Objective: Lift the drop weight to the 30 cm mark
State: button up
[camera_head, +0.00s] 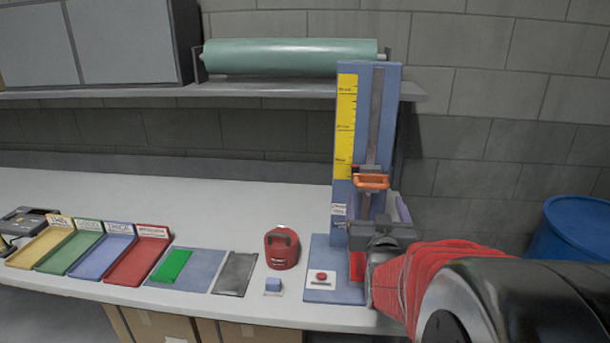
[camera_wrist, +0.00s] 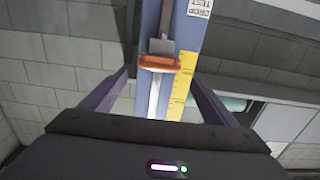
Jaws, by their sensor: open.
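The drop-test stand is a tall blue column (camera_head: 383,85) with a central slot and a yellow scale (camera_head: 346,125). The scale also shows in the wrist view (camera_wrist: 180,85). The drop weight's orange handle (camera_head: 371,181) sits low on the column, near the scale's lowest mark; the handle also shows in the wrist view (camera_wrist: 159,63). My gripper (camera_head: 384,203) is open in front of the column, just below the handle in the head view. In the wrist view its fingers (camera_wrist: 160,82) stand wide on both sides, with the handle between them in the picture, apart from both.
Coloured trays (camera_head: 141,258) lie farther left. A shelf (camera_head: 270,90) with a green roll (camera_head: 290,54) hangs behind.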

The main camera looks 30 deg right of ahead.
aim_at(370, 179)
jog(key=x, duration=1.3)
jog(key=shift+w+d, duration=0.1)
jog(key=shift+c, duration=0.7)
jog(key=c, duration=1)
jog(key=shift+c, duration=0.2)
